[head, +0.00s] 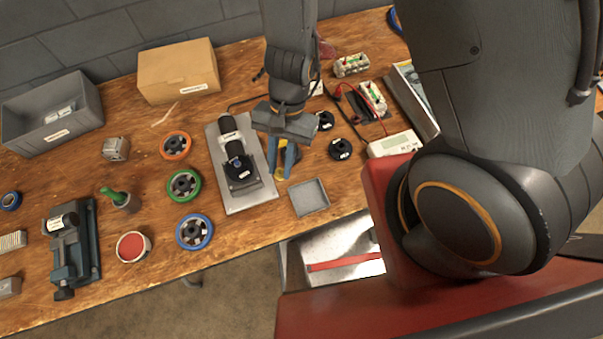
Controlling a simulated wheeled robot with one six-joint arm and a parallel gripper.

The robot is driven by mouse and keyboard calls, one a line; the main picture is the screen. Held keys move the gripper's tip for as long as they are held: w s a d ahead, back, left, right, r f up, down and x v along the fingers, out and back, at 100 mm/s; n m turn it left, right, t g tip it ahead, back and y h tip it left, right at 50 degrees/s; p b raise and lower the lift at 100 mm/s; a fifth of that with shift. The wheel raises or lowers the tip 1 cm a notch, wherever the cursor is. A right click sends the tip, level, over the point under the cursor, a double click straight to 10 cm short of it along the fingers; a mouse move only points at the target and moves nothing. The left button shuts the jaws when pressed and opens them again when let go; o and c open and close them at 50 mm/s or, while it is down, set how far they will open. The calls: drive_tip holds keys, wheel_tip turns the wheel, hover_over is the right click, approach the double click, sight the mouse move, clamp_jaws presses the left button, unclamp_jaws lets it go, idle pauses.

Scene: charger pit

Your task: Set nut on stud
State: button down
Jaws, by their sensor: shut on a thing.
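My gripper (281,162) points down over the bench with its two blue fingers, just right of the grey plate. On the grey plate (233,203) stands a fixture with a white cylinder and a black block (241,172). A small upright part with some blue on it shows on top of the black block; I cannot tell for sure that it is the stud. The nut is to the right of the block and apart from it.
A shallow grey tray (310,197) lies right of my gripper. Two black spools (340,149) sit behind it. Orange, green and blue-rimmed wheels (194,231) lie left of the plate. A vise (72,249), cardboard box (178,74) and grey bin (52,116) stand further left.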

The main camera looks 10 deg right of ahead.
wheel_tip(320, 180, up, 6)
drive_tip(key=b, duration=0.1)
hover_over(236, 160)
drive_tip(key=shift+w+d+f+b, duration=0.1)
drive_tip(key=shift+w+f+b, duration=0.05)
drive_tip(key=shift+f+b, duration=1)
drive_tip(key=shift+w+d+f+b, duration=0.1)
drive_tip(key=shift+w+f+b, duration=0.05)
drive_tip(key=shift+f+b, duration=0.95)
drive_tip(key=shift+f+b, duration=1.1)
drive_tip(key=shift+f, duration=0.15)
drive_tip(key=c, duration=1.5)
unclamp_jaws()
drive_tip(key=shift+r, duration=0.1)
drive_tip(key=shift+b+v, duration=0.45)
drive_tip(key=shift+v, duration=3.4)
